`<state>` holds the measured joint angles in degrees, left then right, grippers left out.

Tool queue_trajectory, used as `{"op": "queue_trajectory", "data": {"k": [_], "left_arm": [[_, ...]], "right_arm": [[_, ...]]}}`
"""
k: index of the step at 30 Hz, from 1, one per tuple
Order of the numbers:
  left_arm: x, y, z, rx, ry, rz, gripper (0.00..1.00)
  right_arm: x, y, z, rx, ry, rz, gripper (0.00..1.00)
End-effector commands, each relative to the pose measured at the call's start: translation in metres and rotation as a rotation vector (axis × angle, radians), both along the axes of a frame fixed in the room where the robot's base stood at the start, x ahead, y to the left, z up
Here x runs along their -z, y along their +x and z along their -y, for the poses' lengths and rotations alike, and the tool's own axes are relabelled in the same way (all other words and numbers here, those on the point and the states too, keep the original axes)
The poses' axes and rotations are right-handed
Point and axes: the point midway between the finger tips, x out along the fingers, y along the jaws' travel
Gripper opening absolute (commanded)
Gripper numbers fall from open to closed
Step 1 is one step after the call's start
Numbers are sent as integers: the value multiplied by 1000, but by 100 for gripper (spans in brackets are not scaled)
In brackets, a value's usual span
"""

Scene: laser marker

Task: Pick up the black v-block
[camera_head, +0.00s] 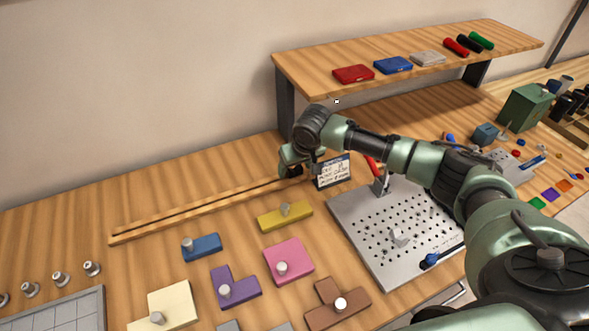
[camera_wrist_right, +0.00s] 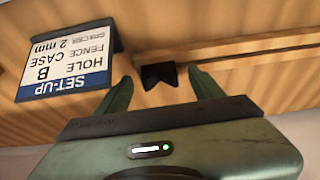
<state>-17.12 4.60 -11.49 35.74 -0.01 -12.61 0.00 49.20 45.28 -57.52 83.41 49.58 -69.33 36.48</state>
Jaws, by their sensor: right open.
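The black v-block (camera_wrist_right: 158,75) shows in the right wrist view as a small dark piece with a V notch, beside a wooden strip. My right gripper (camera_wrist_right: 161,78) is open, with one green finger on each side of the block and a visible gap to each. In the head view my right gripper (camera_head: 291,165) is low over the table at the right end of the slotted wooden rail (camera_head: 210,207). There I cannot clearly tell the block from the dark gripper parts. My left gripper is not in view.
A set-up card (camera_head: 333,171) stands close beside the gripper; it also shows in the wrist view (camera_wrist_right: 68,62). A perforated metal plate (camera_head: 365,235) lies to the right. Coloured blocks, including a yellow one (camera_head: 272,218), lie in front. A raised shelf (camera_head: 400,85) is behind.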

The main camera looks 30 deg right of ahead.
Motion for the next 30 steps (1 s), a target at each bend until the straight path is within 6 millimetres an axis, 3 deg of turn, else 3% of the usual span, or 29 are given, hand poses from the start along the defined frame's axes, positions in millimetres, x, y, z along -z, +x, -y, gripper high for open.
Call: {"op": "queue_trajectory", "data": {"k": [8,15,16,25,30], "left_arm": [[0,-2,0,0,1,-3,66],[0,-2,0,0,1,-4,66],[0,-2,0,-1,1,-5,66],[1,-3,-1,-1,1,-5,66],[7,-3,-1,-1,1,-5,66]], "right_arm": [[5,2,1,-1,-1,1,67],[5,2,1,0,-1,1,3],[4,2,1,0,-1,1,1],[2,2,1,0,-1,2,1],[-11,3,0,-1,-1,4,1]]}}
